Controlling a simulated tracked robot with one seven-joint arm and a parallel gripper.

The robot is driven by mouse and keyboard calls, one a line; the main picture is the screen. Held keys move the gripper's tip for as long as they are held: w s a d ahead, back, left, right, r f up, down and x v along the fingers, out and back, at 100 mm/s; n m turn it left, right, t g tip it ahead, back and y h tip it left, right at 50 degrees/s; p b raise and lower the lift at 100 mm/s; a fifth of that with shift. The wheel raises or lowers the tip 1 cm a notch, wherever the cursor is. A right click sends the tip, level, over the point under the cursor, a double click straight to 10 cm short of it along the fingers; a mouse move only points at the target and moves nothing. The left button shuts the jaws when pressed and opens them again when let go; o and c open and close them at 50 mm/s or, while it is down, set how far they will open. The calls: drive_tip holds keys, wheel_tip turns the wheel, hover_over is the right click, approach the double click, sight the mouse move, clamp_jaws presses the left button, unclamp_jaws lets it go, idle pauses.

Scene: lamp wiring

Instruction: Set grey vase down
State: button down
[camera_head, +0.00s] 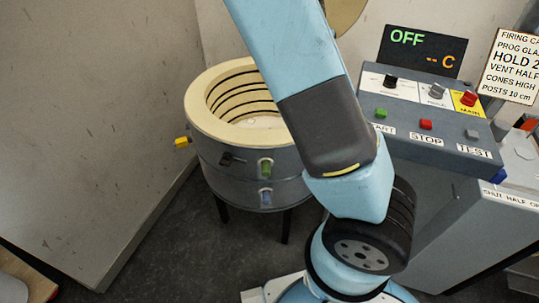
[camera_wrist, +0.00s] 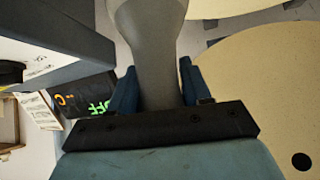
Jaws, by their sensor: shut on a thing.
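The grey vase (camera_wrist: 150,45) shows in the wrist view, upper middle, with a wide body toward the top edge and a narrower part between my fingers. My gripper (camera_wrist: 157,88) is shut on this narrower part, one blue finger on each side. The top edge of the picture cuts off the vase's far end. I cannot tell whether the vase touches anything beneath it. In the head view neither the vase nor my gripper can be made out; my arm fills the middle.
An open round kiln (camera_head: 218,148) with a cream rim and coiled inner wall stands left of my arm. A control panel (camera_head: 425,115) with buttons and an OFF display (camera_head: 420,50) is at right. A large beige disc (camera_wrist: 260,90) with a dark hole lies right of the vase.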

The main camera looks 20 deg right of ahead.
drive_tip(key=a+f+m+g+h, duration=0.1)
drive_tip(key=a+f+m+g, duration=0.15)
drive_tip(key=a+f, duration=0.65)
drive_tip(key=a+f+m+g+h, duration=0.15)
drive_tip(key=a+f+m, duration=0.25)
drive_tip(key=a+f, duration=0.6)
wheel_tip(320, 180, down, 12)
drive_tip(key=d, duration=0.2)
drive_tip(key=shift+w+d+g, duration=0.15)
drive_tip(key=shift+w+g, duration=0.15)
drive_tip(key=shift+w, duration=0.05)
drive_tip(key=shift+f+y, duration=0.15)
drive_tip(key=shift+y, duration=0.1)
drive_tip(key=c, duration=0.5)
unclamp_jaws()
